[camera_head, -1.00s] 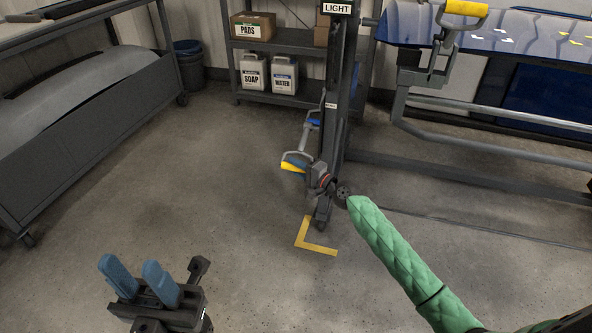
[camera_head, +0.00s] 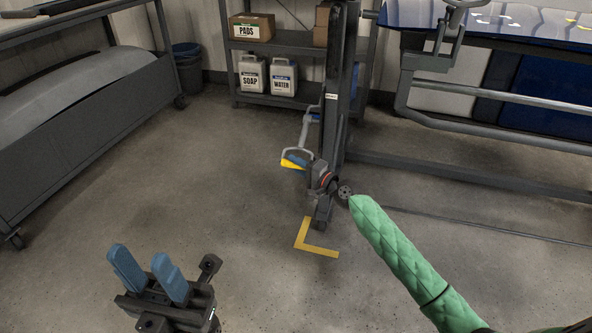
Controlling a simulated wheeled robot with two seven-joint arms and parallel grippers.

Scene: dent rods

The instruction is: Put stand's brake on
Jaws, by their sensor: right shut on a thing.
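A dark upright post (camera_head: 340,100) stands at centre on a low foot with a small wheel (camera_head: 345,191). I cannot tell which part is a brake. A grey frame (camera_head: 480,92) at the right carries a glossy blue panel. My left gripper (camera_head: 148,271), with blue fingers apart, is open and empty, left of the post. A long green quilted thing (camera_head: 395,245) reaches in from the lower right; my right gripper (camera_head: 570,326) at its lower end is mostly cut off.
A yellow floor corner mark (camera_head: 313,245) lies before the post's foot. A shelf (camera_head: 285,102) with soap and water jugs and boxes stands behind. A dark cart (camera_head: 90,130) and a bin (camera_head: 188,68) are at the left. The floor between cart and post is clear.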

